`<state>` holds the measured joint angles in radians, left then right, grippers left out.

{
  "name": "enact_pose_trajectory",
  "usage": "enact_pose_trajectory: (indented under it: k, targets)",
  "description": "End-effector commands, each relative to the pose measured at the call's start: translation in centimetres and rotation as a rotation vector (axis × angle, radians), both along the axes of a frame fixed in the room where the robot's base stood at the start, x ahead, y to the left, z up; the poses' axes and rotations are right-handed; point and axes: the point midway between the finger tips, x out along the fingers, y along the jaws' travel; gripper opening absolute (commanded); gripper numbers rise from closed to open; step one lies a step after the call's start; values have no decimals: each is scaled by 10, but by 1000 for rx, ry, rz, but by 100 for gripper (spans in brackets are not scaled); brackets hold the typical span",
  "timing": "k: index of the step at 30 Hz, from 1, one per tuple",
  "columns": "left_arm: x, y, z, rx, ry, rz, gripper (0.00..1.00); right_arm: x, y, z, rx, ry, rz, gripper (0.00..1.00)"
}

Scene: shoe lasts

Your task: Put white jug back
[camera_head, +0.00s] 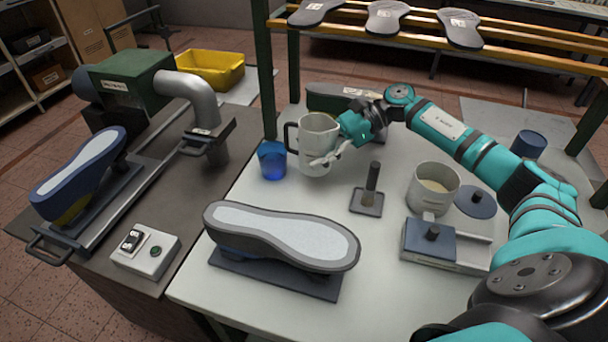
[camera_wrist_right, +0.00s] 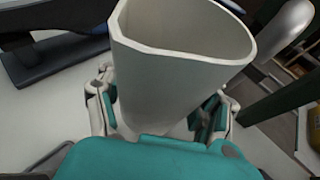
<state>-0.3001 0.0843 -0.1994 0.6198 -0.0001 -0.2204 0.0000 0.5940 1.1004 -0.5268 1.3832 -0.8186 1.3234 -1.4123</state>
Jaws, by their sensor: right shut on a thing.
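The white jug (camera_head: 317,146) stands upright at the back left of the white table, its dark handle pointing left. My right gripper (camera_head: 329,158) reaches it from the right and is shut on its side. In the right wrist view the jug (camera_wrist_right: 180,80) fills the middle, with the fingers of my right gripper (camera_wrist_right: 165,120) on both sides of it. I cannot tell whether its base touches the table. The left gripper is in neither view.
A blue cup (camera_head: 272,160) stands close to the jug's left. A green rack post (camera_head: 264,75) rises behind it. A shoe last (camera_head: 283,235) lies at the front. A tool on a stand (camera_head: 372,190), a white pot (camera_head: 434,188) and a scale-like block (camera_head: 432,240) stand right of centre.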

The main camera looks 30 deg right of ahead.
Motion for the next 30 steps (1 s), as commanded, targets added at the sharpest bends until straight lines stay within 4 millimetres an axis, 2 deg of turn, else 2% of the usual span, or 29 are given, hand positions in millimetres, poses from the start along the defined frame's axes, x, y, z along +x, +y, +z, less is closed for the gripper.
enact_pose_trajectory:
  k: [3,8,16,29,30]
  targets:
    - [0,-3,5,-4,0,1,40,1,0,-16,3,-1,-2,25]
    - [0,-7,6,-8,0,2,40,1,0,-27,2,-2,-1,25]
    - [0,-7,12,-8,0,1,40,1,0,-59,3,-1,-2,25]
    - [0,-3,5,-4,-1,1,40,1,0,-66,1,-4,-2,25]
    - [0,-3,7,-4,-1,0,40,1,0,-65,0,-3,-1,69]
